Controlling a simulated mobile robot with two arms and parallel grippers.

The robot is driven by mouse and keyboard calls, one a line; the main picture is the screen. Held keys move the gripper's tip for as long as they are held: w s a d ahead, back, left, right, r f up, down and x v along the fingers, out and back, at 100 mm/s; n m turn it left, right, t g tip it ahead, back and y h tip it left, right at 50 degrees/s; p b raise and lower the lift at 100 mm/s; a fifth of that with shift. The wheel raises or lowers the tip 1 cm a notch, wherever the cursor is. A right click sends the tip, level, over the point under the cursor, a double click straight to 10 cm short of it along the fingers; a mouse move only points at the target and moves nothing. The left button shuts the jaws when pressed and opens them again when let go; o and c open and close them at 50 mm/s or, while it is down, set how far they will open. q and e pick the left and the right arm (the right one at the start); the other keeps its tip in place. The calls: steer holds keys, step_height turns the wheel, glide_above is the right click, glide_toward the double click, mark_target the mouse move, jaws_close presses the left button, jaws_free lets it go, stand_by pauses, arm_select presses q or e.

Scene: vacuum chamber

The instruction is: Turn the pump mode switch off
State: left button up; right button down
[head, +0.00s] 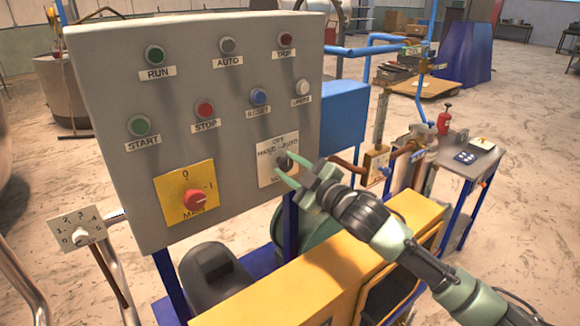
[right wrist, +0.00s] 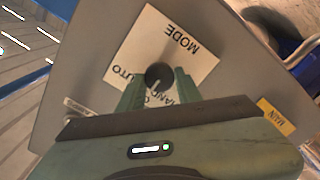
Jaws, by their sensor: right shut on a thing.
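The pump mode switch is a dark round knob (right wrist: 158,75) on a white plate (head: 277,146) at the lower right of the grey control panel (head: 229,170). The plate reads OFF above HAND and AUTO in the head view. My right gripper (head: 285,170) is shut on the knob, one finger on each side, and also shows in the right wrist view (right wrist: 158,88). In that view the plate appears upside down, and a small pale mark on the knob faces the HAND/AUTO lettering side; its exact setting is hard to tell. My left gripper is not in view.
A red main switch (head: 196,199) on a yellow plate sits left of the mode plate. Buttons and lamps, including a red STOP button (head: 205,110), are above. A yellow cabinet (head: 290,285) stands below the panel. A small workbench (head: 467,165) is at the right.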

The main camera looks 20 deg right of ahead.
steer(key=c, duration=1.1)
jaws_free()
steer(key=shift+c, duration=0.2)
steer(key=shift+o, duration=0.6)
steer(key=shift+w, duration=0.1)
steer(key=b+v, duration=0.3)
steer(key=v, duration=0.4)
steer(key=shift+s, duration=0.35)
steer(key=shift+d, duration=0.15)
